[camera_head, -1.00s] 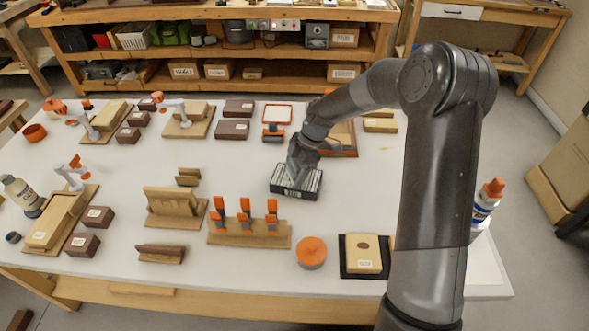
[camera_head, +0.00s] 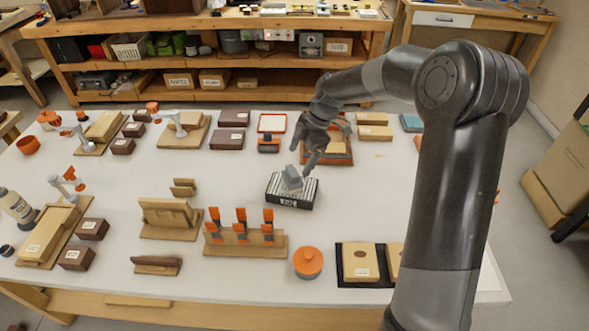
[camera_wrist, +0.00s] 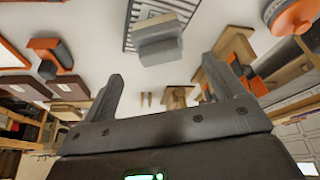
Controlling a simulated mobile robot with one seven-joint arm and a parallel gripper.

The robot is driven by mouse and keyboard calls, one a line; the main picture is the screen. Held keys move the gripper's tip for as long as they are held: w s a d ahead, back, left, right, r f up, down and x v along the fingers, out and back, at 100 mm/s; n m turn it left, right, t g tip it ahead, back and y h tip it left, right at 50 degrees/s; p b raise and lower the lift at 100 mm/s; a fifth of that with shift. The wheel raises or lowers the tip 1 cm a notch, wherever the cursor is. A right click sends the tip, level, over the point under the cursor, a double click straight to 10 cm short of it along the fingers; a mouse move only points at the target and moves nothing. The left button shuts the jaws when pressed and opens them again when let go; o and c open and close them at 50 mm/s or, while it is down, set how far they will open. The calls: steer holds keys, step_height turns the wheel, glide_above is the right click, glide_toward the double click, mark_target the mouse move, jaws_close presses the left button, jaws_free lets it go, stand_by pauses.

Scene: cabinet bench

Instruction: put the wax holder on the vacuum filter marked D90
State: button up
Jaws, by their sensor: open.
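A small grey stepped block (camera_head: 291,178), which looks like the wax holder, sits on a black slatted box (camera_head: 292,204) in mid-table. The box has a white label on its front, too small to read for certain; it may be the vacuum filter. My gripper (camera_head: 309,163) is open and empty, just above and to the right of the grey block, apart from it. In the wrist view the grey block (camera_wrist: 160,46) rests on the slats (camera_wrist: 132,14), beyond and between my spread fingers (camera_wrist: 175,60).
A wooden rack with orange clips (camera_head: 242,250) and an orange round lidded pot (camera_head: 308,262) are in front. Brown boxes (camera_head: 226,139) stand at the back left. White table is clear right of the slatted box.

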steer(key=shift+v, duration=1.5)
steer(key=s+d+r+m+t+h, duration=0.2)
steer(key=s+d+r+m, duration=0.2)
steer(key=s+r+m, duration=0.3)
steer(key=s+d+r+m+t+h, duration=0.2)
steer(key=s+d+r+m, duration=0.2)
steer(key=s+r, duration=0.3)
steer(key=s+d+m+t, duration=0.1)
steer(key=s+d+m, duration=0.2)
steer(key=s+m, duration=0.2)
steer(key=s+d+m+t, duration=0.2)
steer(key=s+m, duration=0.4)
steer(key=s, duration=0.6)
steer(key=shift+s+d+r, duration=0.25)
steer(key=shift+d+r, duration=0.2)
steer(key=shift+d, duration=0.25)
